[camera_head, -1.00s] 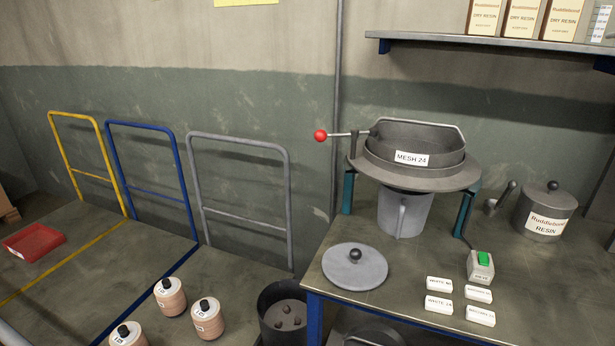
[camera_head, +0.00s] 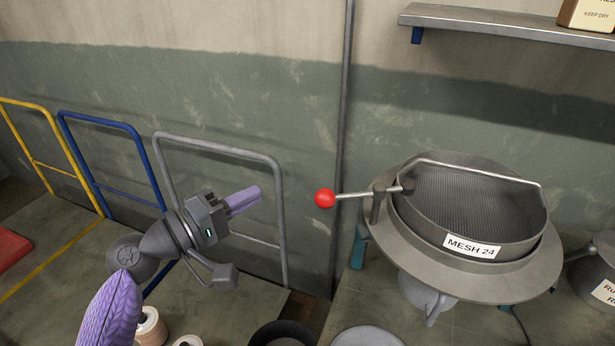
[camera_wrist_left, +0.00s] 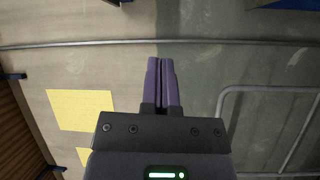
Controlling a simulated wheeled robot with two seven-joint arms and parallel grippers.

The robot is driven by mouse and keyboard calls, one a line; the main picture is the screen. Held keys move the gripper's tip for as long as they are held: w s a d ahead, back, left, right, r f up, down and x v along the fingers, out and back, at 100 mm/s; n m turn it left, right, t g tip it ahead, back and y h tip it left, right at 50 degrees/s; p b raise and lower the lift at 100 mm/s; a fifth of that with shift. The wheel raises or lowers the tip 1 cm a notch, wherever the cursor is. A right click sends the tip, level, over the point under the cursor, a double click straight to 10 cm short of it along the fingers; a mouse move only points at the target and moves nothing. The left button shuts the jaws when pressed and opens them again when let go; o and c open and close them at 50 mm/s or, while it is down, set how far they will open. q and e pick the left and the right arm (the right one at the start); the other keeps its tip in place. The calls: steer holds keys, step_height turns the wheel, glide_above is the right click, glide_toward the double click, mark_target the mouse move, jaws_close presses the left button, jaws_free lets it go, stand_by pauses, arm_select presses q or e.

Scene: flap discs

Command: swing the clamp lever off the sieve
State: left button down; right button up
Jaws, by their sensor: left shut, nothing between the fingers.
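The sieve (camera_head: 470,218) is a round grey pan with a mesh bottom and a "MESH 24" label, set on a wide grey ring (camera_head: 400,250). The clamp lever (camera_head: 352,195) is a thin metal rod with a red ball knob (camera_head: 325,198) pointing left. Its pivot end meets the sieve's left rim, where a wire bar arches over the mesh. My left gripper (camera_head: 245,200) is shut and empty, left of the red knob and apart from it. In the left wrist view the purple fingers (camera_wrist_left: 160,85) are together, facing the wall. My right gripper is not in view.
Yellow, blue and grey rail frames (camera_head: 218,143) stand along the wall on the left. A wall shelf (camera_head: 500,22) hangs above the sieve. A grey pitcher (camera_head: 428,295) sits under the sieve ring. A vertical pipe (camera_head: 345,120) runs behind the knob. Space between gripper and knob is clear.

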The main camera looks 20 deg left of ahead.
arm_select(q)
steer(key=w+d+p, duration=0.2)
steer(key=w+d, duration=0.3)
steer(key=d, duration=0.2)
steer(key=shift+w+d+f, duration=0.15)
steer(key=shift+w+d, duration=0.1)
steer(key=shift+d, duration=0.1)
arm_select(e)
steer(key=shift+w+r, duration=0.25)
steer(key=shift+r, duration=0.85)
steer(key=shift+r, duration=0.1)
